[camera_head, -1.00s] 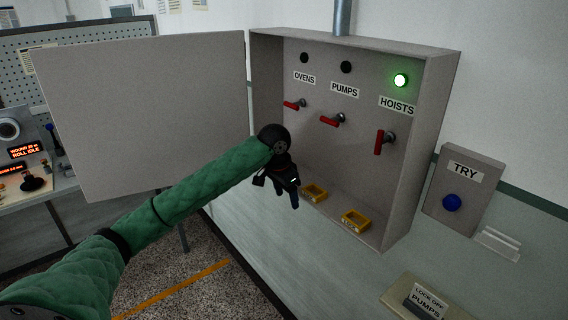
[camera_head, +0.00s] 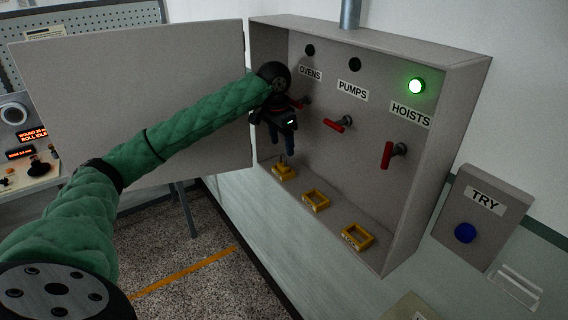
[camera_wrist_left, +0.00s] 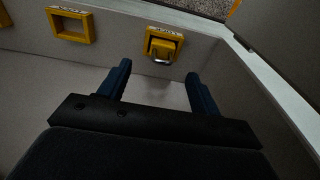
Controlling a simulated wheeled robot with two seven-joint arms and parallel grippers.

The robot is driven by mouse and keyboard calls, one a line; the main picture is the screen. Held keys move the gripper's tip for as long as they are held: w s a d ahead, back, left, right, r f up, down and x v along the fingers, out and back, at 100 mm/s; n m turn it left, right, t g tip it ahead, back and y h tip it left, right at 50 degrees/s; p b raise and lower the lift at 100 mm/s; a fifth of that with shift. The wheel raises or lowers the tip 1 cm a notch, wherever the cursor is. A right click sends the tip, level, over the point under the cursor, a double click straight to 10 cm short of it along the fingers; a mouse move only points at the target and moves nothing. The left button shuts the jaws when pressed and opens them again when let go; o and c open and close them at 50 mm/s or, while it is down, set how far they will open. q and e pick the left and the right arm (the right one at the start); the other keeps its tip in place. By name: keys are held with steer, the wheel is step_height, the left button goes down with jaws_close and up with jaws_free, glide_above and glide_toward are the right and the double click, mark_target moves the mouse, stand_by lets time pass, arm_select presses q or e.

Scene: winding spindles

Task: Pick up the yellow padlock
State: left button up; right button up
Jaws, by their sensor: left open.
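The yellow padlock (camera_head: 284,167) sits at the left end of the grey box's floor, in a yellow holder (camera_head: 286,177). In the left wrist view the padlock (camera_wrist_left: 163,44) shows at the top centre, its metal shackle toward my fingers. My left gripper (camera_head: 282,151) is open and empty, fingers pointing down, just above the padlock. In the left wrist view the gripper (camera_wrist_left: 160,85) has its two blue fingers wide apart, with the padlock beyond the gap and apart from them. My right gripper is not in view.
Two empty yellow holders (camera_head: 316,200) (camera_head: 357,236) stand to the right on the box floor. Red switch handles (camera_head: 340,124) stick out of the back panel. The open box door (camera_head: 130,100) stands at left, behind my arm. A TRY box (camera_head: 482,215) is at right.

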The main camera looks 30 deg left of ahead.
mark_target(283, 154)
arm_select(q)
steer(key=shift+w+f+p, duration=0.1)
steer(key=shift+f+p, duration=0.2)
steer(key=shift+f, duration=0.45)
steer(key=shift+d+f, duration=0.1)
steer(key=shift+f, duration=0.15)
steer(key=shift+f+p, duration=0.15)
steer(key=shift+p, duration=0.2)
steer(key=f+p, duration=0.3)
steer(key=shift+w+f, duration=0.2)
steer(key=shift+w, duration=0.1)
steer(key=shift+f, duration=0.6)
steer(key=shift+w+f, duration=0.15)
steer(key=shift+f, duration=0.05)
steer(key=c, duration=1.1)
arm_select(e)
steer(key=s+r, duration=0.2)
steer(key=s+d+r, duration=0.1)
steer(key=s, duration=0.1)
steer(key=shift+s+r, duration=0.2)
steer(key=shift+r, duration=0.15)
arm_select(q)
steer(key=shift+r, duration=0.1)
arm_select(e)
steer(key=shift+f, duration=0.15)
